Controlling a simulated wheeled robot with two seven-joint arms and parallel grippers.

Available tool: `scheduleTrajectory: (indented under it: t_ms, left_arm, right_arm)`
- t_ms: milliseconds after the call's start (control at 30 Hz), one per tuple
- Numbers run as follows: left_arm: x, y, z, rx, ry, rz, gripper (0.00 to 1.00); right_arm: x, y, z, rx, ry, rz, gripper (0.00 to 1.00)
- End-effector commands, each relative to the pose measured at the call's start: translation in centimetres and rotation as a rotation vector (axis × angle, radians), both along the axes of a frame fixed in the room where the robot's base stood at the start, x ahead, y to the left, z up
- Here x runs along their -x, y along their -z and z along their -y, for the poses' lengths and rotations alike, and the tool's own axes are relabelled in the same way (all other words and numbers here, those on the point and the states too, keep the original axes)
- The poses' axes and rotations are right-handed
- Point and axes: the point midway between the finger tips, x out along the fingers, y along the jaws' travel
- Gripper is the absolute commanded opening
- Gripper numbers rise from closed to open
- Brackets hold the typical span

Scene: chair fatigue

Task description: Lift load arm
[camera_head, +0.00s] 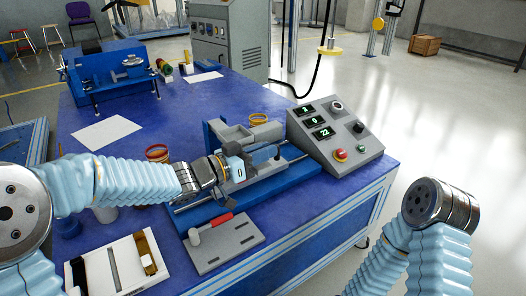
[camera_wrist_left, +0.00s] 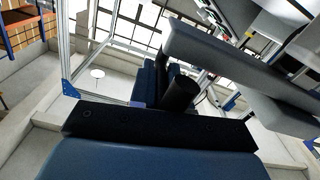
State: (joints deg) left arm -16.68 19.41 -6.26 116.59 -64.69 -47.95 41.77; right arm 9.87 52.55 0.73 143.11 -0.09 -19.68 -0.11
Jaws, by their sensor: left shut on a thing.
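The test machine (camera_head: 205,133) stands on the blue table, with a blue base, grey blocks and metal rods. My left gripper (camera_head: 246,168) reaches in from the left to the middle of this machine. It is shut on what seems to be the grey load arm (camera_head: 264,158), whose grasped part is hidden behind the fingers. In the left wrist view a thick grey bar (camera_wrist_left: 235,65) slants across the upper right beside a black cylinder (camera_wrist_left: 180,93). The exact contact cannot be seen. My right arm shows at the lower right, its gripper out of frame.
A control box (camera_head: 335,135) with green displays and a red button stands right of the machine. A grey plate with a red-handled tool (camera_head: 215,225) and a white tray (camera_head: 75,272) lie in front. A blue fixture (camera_head: 108,75) and paper sheet (camera_head: 107,132) lie behind.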

Motion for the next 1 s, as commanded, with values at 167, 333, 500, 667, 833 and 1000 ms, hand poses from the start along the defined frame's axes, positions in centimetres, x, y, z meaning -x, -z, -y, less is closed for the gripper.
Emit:
scheduleTrajectory:
  t_ms: [167, 333, 500, 667, 833, 1000]
  left_arm:
    - [0.0, -0.1, 0.0, 0.001, 0.0, -0.002, 0.0]
    - [-0.1, -1.3, -0.1, 0.015, -0.001, -0.023, 0.0]
    - [-0.6, -3.8, -0.4, 0.054, -0.002, -0.081, 0.0]
    - [-1.4, -6.9, -1.0, 0.114, -0.004, -0.168, 0.0]
    - [-2.8, -10.4, -1.9, 0.152, -0.004, -0.226, 0.0]
    - [-4.8, -13.6, -3.3, 0.152, -0.005, -0.223, 0.0]
  right_arm:
    - [0.0, -0.2, 0.0, 0.0, 0.0, 0.0, 0.0]
    - [0.0, -1.6, 0.0, 0.001, 0.0, -0.001, 0.0]
    - [-0.1, -4.7, 0.3, 0.008, 0.005, 0.005, 0.0]
    - [-0.2, -8.8, 0.7, 0.017, 0.011, 0.012, 0.0]
    - [0.4, -13.1, -0.6, -0.003, -0.014, 0.001, 0.0]
    - [0.7, -16.5, -1.7, -0.018, -0.032, -0.005, 0.0]
